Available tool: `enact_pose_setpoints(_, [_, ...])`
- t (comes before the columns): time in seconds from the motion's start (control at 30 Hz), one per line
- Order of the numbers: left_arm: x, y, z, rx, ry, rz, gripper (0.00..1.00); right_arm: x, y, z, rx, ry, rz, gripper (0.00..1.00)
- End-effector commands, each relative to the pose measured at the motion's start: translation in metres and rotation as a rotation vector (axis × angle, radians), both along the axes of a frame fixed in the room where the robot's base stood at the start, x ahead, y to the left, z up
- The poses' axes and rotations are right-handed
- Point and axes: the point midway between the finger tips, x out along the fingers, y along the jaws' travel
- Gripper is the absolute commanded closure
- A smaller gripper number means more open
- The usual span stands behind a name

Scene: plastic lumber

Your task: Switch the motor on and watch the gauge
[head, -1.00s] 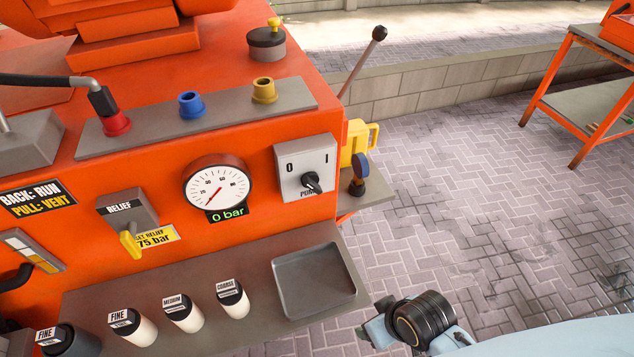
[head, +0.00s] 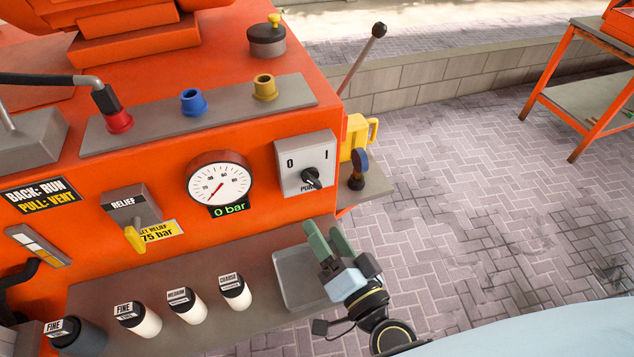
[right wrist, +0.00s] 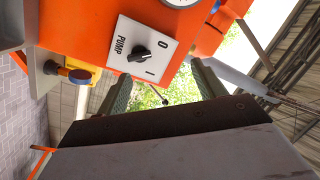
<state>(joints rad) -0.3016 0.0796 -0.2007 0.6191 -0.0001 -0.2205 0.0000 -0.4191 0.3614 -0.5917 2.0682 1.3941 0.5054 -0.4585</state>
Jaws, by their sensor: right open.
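The pump switch (head: 307,168) is a grey plate with a black knob between 0 and 1 marks, on the orange machine's front. It also shows in the right wrist view (right wrist: 139,52), marked PUMP. The knob's exact setting is hard to tell. The round white gauge (head: 218,184) is left of the switch; its red needle points low left and the green display reads 0 bar. My right gripper (head: 326,236) is open and empty, over the tray below the switch, apart from the knob. My left gripper is not in view.
A grey shelf holds a shallow tray (head: 283,285) and several labelled cylinders (head: 187,305). A yellow relief lever (head: 134,238) is left of the gauge. A yellow-handled item (head: 357,135) and a small blue-topped item (head: 358,168) stand right of the switch.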

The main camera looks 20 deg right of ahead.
Motion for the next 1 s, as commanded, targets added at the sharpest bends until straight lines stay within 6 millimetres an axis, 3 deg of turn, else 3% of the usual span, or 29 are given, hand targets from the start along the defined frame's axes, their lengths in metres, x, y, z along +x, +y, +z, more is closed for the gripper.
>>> enact_pose_setpoints(0.2, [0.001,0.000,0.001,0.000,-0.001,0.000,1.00,-0.001,-0.023,-0.016,0.050,0.064,-0.138,0.31])
enact_pose_setpoints(0.37, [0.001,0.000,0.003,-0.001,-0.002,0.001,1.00,0.013,-0.025,-0.016,0.054,0.069,-0.152,0.31])
enact_pose_setpoints(0.8, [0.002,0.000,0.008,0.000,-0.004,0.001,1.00,0.101,-0.021,-0.016,0.053,0.066,-0.150,0.31])
enact_pose_setpoints(1.0, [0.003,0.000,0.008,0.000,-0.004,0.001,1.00,0.125,-0.020,-0.017,0.054,0.068,-0.150,0.31])
